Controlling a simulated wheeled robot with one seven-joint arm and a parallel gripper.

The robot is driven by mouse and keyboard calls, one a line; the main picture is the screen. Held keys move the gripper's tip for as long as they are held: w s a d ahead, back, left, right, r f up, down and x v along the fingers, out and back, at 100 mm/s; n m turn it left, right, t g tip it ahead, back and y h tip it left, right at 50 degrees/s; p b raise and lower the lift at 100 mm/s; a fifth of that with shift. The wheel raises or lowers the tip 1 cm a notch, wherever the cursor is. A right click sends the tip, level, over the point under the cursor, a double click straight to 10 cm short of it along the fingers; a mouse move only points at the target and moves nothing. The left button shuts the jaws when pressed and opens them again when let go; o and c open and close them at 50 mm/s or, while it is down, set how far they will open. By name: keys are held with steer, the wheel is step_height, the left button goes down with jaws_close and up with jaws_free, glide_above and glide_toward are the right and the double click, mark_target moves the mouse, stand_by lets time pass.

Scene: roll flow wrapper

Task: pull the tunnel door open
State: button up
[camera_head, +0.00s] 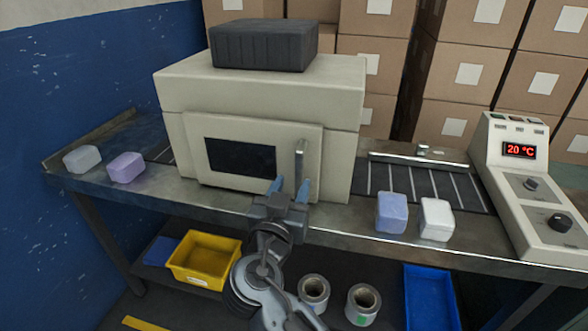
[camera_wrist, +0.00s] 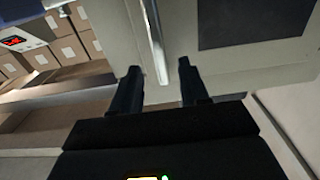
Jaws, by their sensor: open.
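The tunnel (camera_head: 260,95) is a cream box on the metal table, with a dark ribbed block on top. Its front door (camera_head: 290,145) has a dark window (camera_head: 240,159) and appears closed. A vertical metal handle (camera_head: 299,160) is on the door's right side. My gripper (camera_head: 289,190) is open in front of the door, near the handle's lower end. In the wrist view, the handle (camera_wrist: 155,45) reaches down between the two fingers (camera_wrist: 158,90), closer to the left one. The fingers do not visibly grip it. Whether either finger touches the handle cannot be told.
Pale blocks lie at the table's left, including a purple one (camera_head: 126,167). A lilac block (camera_head: 392,212) and a white block (camera_head: 436,219) lie at the right. A control box (camera_head: 530,185) reads 20 °C. Yellow (camera_head: 205,258) and blue (camera_head: 431,297) bins and rolls are below.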

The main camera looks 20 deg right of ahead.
mark_target(298, 172)
steer(key=p+x, duration=0.1)
steer(key=x, duration=0.6)
steer(key=shift+s, duration=0.1)
steer(key=shift+c, duration=0.2)
jaws_close()
